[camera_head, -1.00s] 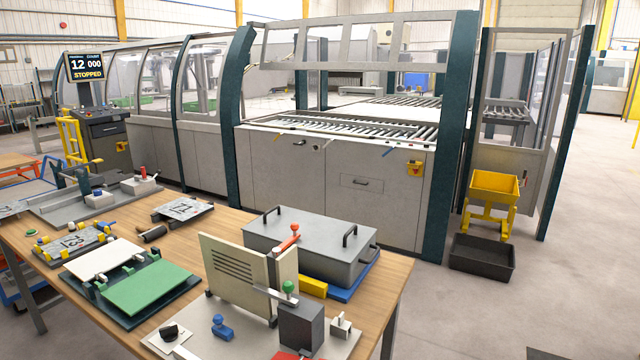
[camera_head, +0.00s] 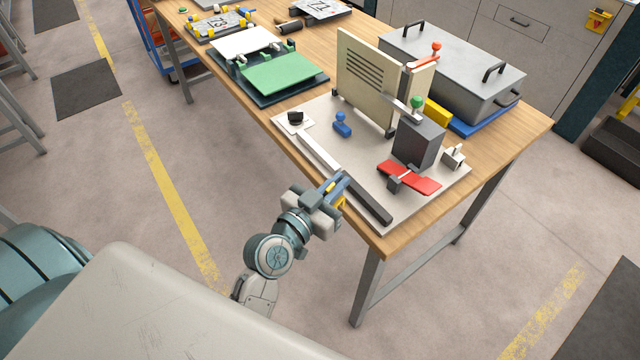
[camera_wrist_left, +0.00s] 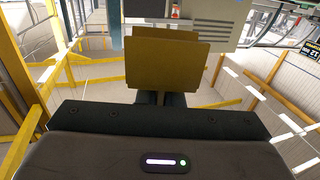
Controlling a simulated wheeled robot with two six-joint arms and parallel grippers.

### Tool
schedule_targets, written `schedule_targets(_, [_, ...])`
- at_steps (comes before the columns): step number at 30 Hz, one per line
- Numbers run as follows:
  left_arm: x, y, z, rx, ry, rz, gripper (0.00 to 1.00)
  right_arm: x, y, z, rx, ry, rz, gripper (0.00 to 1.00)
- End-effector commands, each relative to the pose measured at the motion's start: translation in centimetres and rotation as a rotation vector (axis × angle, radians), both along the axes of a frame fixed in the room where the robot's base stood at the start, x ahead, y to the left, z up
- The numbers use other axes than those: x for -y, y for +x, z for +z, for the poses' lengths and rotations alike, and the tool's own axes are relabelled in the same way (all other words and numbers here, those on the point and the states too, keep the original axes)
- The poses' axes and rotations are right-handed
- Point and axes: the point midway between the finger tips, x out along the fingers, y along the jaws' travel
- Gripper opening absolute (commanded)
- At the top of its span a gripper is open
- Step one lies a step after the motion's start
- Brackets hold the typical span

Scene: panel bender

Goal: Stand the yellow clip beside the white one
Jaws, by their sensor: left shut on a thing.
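My left gripper (camera_head: 337,190) is just off the table's front edge, beside the light base plate. It is shut on the yellow clip (camera_head: 341,203), mostly hidden by the fingers in the head view. My right gripper is not in view.
The base plate (camera_head: 350,176) carries a cream slotted panel (camera_head: 366,80), a dark grey block (camera_head: 417,142), a red piece (camera_head: 410,178), a blue knob (camera_head: 342,124) and a dark bar (camera_head: 366,204). A grey lidded box (camera_head: 450,72) stands behind. The floor before the table is clear.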

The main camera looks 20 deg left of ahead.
Motion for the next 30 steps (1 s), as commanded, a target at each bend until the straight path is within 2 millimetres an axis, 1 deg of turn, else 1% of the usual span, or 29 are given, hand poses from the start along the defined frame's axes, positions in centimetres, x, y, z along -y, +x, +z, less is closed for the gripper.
schedule_targets(1, [1.0, 0.8, 0.6, 0.005, 0.001, -0.061, 0.0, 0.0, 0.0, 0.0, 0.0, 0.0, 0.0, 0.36])
schedule_targets(9, [6.7, 3.8, 2.4, 0.005, 0.001, -0.406, 0.0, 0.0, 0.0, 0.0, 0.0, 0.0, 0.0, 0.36])
schedule_targets(15, [10.4, 5.7, 3.6, 0.005, 0.002, -0.625, 0.0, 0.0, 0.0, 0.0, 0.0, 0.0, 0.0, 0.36])
schedule_targets(18, [11.9, 6.4, 4.1, 0.003, 0.001, -0.714, 0.0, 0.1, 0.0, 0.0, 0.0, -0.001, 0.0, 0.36])
schedule_targets(24, [13.7, 7.3, 4.6, 0.0, 0.001, -0.826, 0.0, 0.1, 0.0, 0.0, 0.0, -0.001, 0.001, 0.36])
schedule_targets(27, [14.0, 7.5, 4.7, 0.0, 0.001, -0.856, 0.0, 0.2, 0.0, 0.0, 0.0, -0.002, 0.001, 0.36])
schedule_targets(30, [13.8, 7.4, 4.7, -0.001, 0.004, -0.902, 0.0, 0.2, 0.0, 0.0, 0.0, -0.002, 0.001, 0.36])
